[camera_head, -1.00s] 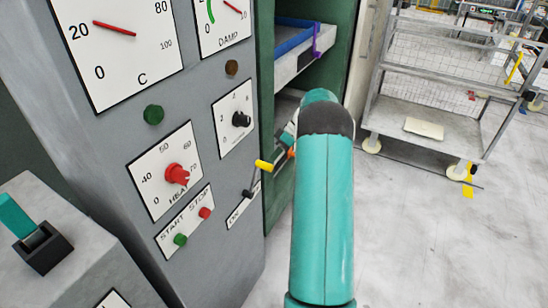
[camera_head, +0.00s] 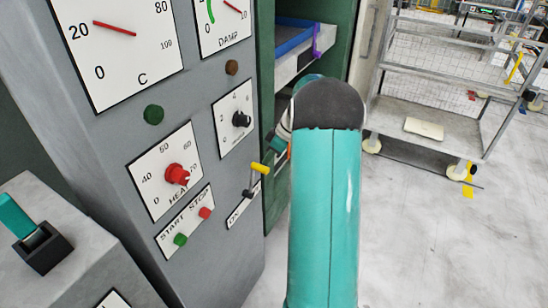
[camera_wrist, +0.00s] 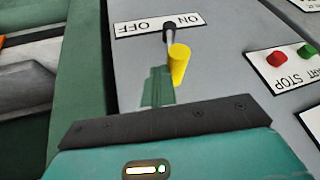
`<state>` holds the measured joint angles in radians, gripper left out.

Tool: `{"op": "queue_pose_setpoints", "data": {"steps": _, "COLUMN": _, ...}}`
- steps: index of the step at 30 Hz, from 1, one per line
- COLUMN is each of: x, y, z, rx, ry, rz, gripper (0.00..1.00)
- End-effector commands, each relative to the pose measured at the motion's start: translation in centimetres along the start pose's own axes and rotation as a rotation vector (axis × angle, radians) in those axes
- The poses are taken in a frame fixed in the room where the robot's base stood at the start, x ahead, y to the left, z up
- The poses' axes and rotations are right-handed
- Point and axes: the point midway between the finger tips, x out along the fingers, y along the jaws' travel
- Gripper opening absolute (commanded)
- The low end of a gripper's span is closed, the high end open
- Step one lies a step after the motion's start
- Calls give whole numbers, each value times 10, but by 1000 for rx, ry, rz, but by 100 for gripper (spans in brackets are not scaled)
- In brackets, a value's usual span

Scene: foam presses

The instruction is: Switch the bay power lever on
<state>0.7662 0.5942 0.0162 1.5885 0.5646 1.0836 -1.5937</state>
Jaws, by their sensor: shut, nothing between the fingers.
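The bay power lever has a yellow handle (camera_head: 260,169) on a thin rod from a dark pivot, low on the grey cabinet's right edge. Its plate (camera_head: 234,214) shows ON at the lower left. In the wrist view the yellow handle (camera_wrist: 179,64) sticks out towards the camera, and the plate (camera_wrist: 130,30) reads ON and OFF upside down. I cannot tell which side the lever is set to. My gripper (camera_wrist: 158,88) is shut and empty, with its green fingertips just below the handle. Contact is unclear. In the head view my arm hides most of the gripper.
A red knob (camera_head: 177,174) and green (camera_head: 180,239) and red (camera_head: 205,213) buttons sit left of the lever. A black knob (camera_head: 241,119) is above. A green frame (camera_head: 340,50) with a blue tray (camera_head: 293,40) stands behind. A wire cart (camera_head: 440,125) is at right.

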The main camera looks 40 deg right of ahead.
Motion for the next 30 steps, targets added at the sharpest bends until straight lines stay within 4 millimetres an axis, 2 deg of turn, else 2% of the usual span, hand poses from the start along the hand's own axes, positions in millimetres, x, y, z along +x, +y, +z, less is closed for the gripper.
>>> {"op": "queue_pose_setpoints", "data": {"steps": 3, "x": -2, "y": -20, "z": -6, "rx": -47, "ry": -24, "rz": 91, "gripper": 0}}
{"op": "queue_pose_setpoints", "data": {"steps": 16, "x": 10, "y": -79, "z": -16, "rx": -211, "ry": -119, "rz": 443, "gripper": 0}}
{"op": "queue_pose_setpoints", "data": {"steps": 23, "x": 21, "y": -98, "z": -18, "rx": -279, "ry": -157, "rz": 591, "gripper": 0}}
{"op": "queue_pose_setpoints", "data": {"steps": 30, "x": 27, "y": -106, "z": -16, "rx": -275, "ry": -157, "rz": 594, "gripper": 0}}
